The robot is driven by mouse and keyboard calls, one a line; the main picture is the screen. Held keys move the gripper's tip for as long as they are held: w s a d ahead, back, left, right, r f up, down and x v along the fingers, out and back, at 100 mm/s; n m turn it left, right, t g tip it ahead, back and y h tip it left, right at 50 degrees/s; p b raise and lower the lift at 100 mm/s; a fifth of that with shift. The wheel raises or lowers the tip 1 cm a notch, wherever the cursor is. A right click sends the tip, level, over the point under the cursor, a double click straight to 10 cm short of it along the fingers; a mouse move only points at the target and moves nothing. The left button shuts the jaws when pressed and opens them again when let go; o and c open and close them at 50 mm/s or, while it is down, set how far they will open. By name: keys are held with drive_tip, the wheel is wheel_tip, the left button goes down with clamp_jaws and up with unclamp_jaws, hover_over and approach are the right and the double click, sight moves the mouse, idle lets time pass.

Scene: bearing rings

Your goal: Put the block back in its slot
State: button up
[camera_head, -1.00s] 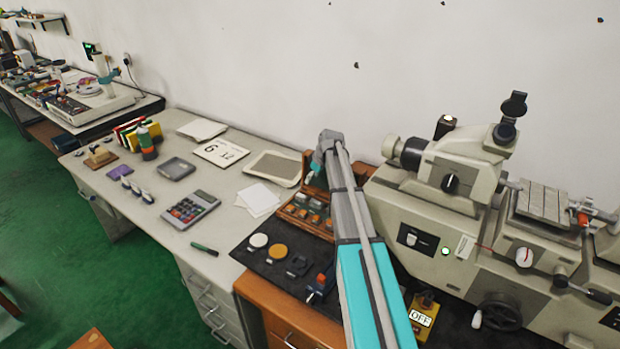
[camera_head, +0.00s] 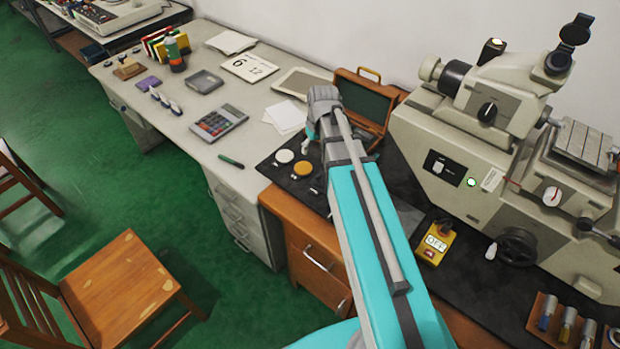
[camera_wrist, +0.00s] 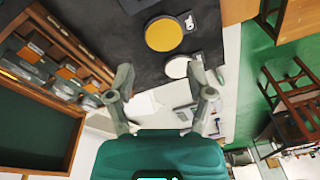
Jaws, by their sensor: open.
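The open wooden case (camera_head: 372,78) stands on the black mat, with its green-lined lid raised. In the wrist view, the case (camera_wrist: 72,28) is at the left, and several metal blocks (camera_wrist: 68,75) with orange marks sit in its compartments. I cannot tell which slot is empty. No loose block is clearly identifiable; my arm hides part of the mat in the head view. My gripper (camera_wrist: 160,75) is open with nothing between its fingers, above the mat beside the case. In the head view it is mostly hidden behind my arm.
A yellow disc (camera_wrist: 164,34) and a white disc (camera_head: 284,156) lie on the mat (camera_wrist: 100,14). A grey desk with a calculator (camera_head: 219,122) is to the left. A large beige machine (camera_head: 440,130) stands close on the right. A wooden chair (camera_head: 120,285) is on the floor.

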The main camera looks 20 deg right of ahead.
drive_tip(key=s+a+m+g+h, duration=0.1)
drive_tip(key=s+a, duration=0.3)
drive_tip(key=s, duration=0.8)
drive_tip(key=shift+a+m, duration=0.4)
drive_tip(key=shift+m, duration=0.3)
drive_tip(key=shift+f, duration=0.1)
